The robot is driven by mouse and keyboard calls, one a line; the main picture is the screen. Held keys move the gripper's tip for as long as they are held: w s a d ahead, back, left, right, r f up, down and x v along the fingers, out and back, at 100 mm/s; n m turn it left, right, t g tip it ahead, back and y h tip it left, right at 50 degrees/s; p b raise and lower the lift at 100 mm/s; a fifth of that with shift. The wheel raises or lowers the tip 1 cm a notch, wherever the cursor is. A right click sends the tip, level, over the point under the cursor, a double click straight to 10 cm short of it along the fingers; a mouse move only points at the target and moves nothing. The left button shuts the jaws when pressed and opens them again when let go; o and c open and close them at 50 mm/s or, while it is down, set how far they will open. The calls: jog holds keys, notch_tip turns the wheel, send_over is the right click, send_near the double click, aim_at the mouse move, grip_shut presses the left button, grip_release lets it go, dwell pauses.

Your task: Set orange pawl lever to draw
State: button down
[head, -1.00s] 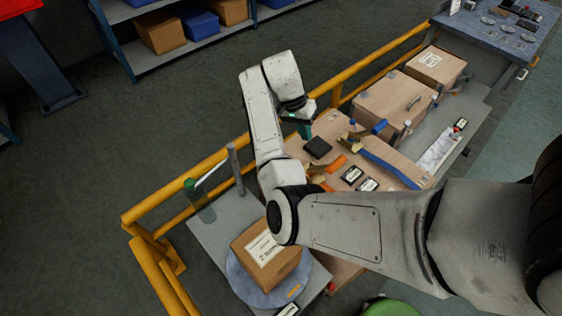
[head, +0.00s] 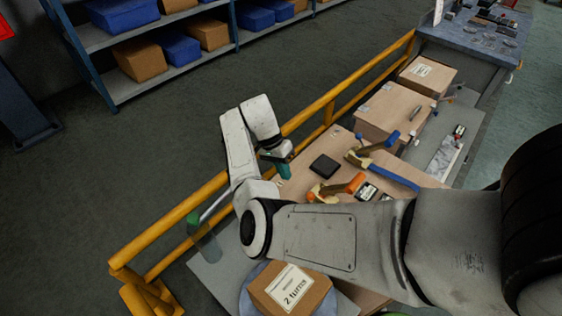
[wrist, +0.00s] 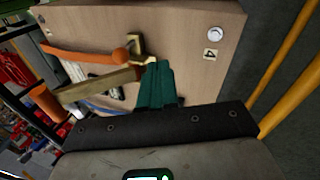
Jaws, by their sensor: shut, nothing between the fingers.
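The orange pawl lever (head: 345,187) sits on the wooden panel, with an orange arm and a brass-coloured piece. In the wrist view its orange bar (wrist: 85,52) ends in a round knob, close left of my fingertips. My gripper (head: 285,175) shows teal fingers at the panel's left edge, left of the lever in the head view. In the wrist view my gripper (wrist: 158,66) is shut and empty, tips near a brass bracket (wrist: 137,46); contact cannot be told. A brass bar with an orange grip (wrist: 45,101) also shows there. The lever's setting marks are not readable.
A blue lever (head: 390,174) and a black square pad (head: 324,165) are on the same panel. A yellow rail (head: 205,195) runs along the far side. A carton marked "2 turns" (head: 291,290) stands nearer.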

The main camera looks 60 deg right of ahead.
jog(key=x, duration=0.3)
jog(key=shift+s+f, duration=0.2)
jog(key=shift+f, duration=0.05)
jog(key=s+p, duration=0.2)
jog(key=s, duration=0.1)
jog(key=shift+a+f, duration=0.15)
jog(key=shift+a, duration=0.05)
jog(key=shift+s+f, duration=0.15)
jog(key=shift+s, duration=0.45)
